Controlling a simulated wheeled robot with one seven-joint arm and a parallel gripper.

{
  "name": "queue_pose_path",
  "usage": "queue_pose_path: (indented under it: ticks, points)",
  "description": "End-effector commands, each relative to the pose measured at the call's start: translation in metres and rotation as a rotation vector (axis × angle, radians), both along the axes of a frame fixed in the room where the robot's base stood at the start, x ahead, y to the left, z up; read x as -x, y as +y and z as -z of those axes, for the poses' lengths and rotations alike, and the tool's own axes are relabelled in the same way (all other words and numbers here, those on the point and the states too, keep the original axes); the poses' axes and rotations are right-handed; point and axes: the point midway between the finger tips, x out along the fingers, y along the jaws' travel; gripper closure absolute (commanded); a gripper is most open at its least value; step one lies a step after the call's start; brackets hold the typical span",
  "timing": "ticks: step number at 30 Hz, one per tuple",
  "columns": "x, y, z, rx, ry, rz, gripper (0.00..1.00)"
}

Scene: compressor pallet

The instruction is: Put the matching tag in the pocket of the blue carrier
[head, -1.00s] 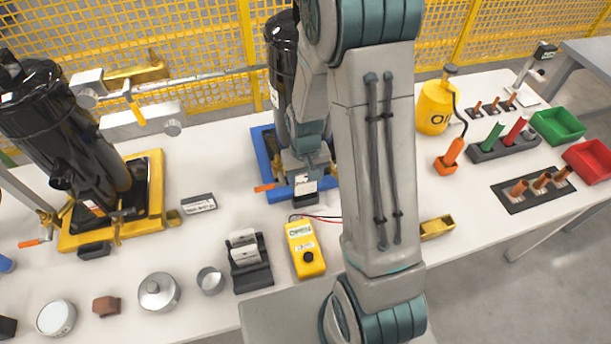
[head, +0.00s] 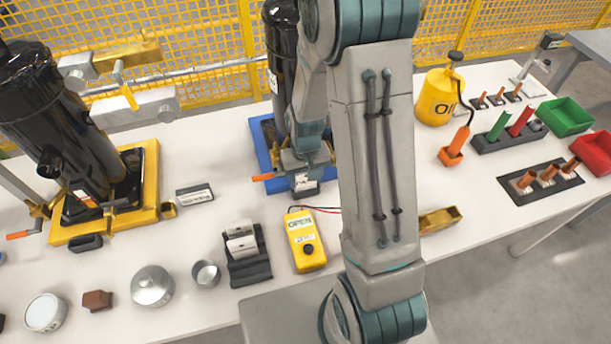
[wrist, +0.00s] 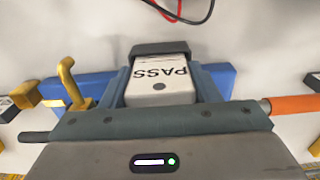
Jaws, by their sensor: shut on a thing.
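A white tag reading PASS (wrist: 158,88) is held between the fingers of my gripper (wrist: 160,92). My gripper is shut on it; in the head view my gripper (head: 303,178) is at the front edge of the blue carrier (head: 258,140). The carrier bears a tall black cylinder (head: 284,50). In the wrist view, the dark pocket (wrist: 165,48) lies right at the tag's far end. I cannot tell how deep the tag sits in it. Blue parts of the carrier (wrist: 90,85) show on both sides of the fingers.
A black rack (head: 250,270) with white tags and a yellow meter (head: 305,240) with leads stand in front. The yellow carrier (head: 150,195) with another black cylinder is at left. A small dark-and-white block (head: 194,195) lies between the carriers. My arm hides the table's middle.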

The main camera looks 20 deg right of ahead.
Motion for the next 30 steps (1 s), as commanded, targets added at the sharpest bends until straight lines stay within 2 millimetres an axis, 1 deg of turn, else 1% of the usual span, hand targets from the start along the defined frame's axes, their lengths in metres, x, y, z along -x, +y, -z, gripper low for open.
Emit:
queue_pose_path:
  ticks: [19, 20, 21, 22, 30]
  points:
    - [0.0, 0.0, 0.012, 0.0, 0.0, 0.0, 0.66]
    - [0.0, 0.0, 0.011, 0.0, 0.0, 0.0, 0.39]
    - [0.0, 0.0, 0.011, 0.0, 0.0, 0.0, 0.28]
    - [0.0, 0.0, 0.011, 0.0, 0.0, 0.0, 0.19]
    - [0.0, 0.003, 0.011, -0.001, 0.0, -0.005, 0.19]
